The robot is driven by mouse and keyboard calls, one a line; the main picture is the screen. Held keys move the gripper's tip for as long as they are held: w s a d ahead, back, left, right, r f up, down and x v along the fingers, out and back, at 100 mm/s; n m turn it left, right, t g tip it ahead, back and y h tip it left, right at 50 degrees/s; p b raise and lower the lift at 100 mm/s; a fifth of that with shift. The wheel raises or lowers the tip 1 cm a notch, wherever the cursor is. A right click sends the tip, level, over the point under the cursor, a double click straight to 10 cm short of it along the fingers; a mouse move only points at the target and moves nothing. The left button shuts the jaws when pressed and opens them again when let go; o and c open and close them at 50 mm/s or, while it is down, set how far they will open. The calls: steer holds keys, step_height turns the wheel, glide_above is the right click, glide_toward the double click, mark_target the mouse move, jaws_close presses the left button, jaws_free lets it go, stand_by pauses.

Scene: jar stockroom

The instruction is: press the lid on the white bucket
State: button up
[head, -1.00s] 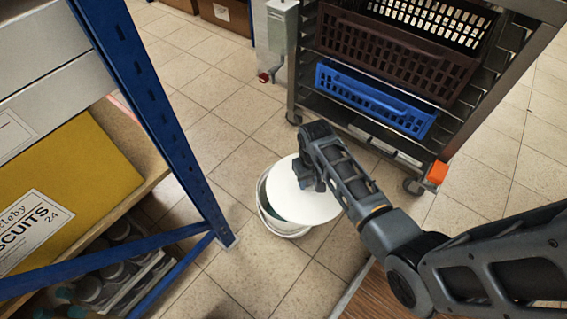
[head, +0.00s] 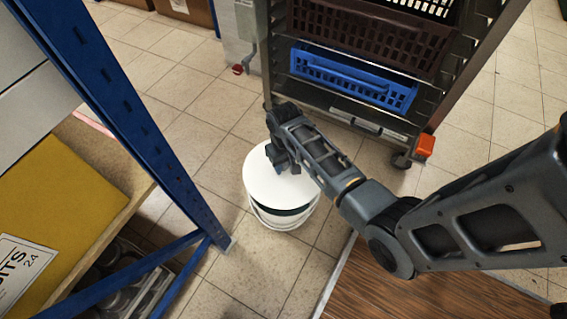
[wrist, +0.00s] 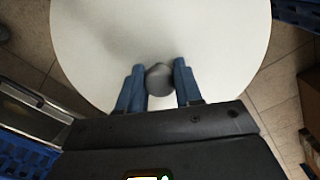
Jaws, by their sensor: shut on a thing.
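The white bucket (head: 285,222) stands on the tiled floor in the head view. The round white lid (head: 262,185) is over its mouth, covering most of it. A dark crescent shows between the lid and the near right rim, so the lid is not flush there; I cannot tell whether it touches the rim elsewhere. My gripper (head: 283,168) is above the lid. In the wrist view, the blue fingers of my gripper (wrist: 158,75) are shut on the lid's grey knob (wrist: 159,80), and the lid (wrist: 160,30) hides the bucket.
A blue shelf upright (head: 130,110) stands close on the left, with a yellow box (head: 60,205) on its shelf. A rack with a blue crate (head: 355,78) and a brown crate (head: 370,35) stands behind. A wooden surface (head: 420,295) is at lower right. Bare floor surrounds the bucket.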

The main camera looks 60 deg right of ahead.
mark_target(285, 173)
steer(key=shift+f+b, duration=1.5)
steer(key=shift+f, duration=0.1)
steer(key=shift+f+b, duration=0.45)
steer(key=shift+f, duration=0.45)
steer(key=shift+s+p, duration=0.1)
steer(key=shift+p, duration=0.5)
steer(key=shift+f+p, duration=0.35)
steer(key=shift+f, duration=0.35)
stand_by(1.6)
steer(key=o, duration=1.1)
steer(key=shift+o, duration=0.5)
steer(key=o, duration=0.4)
steer(key=shift+o, duration=0.2)
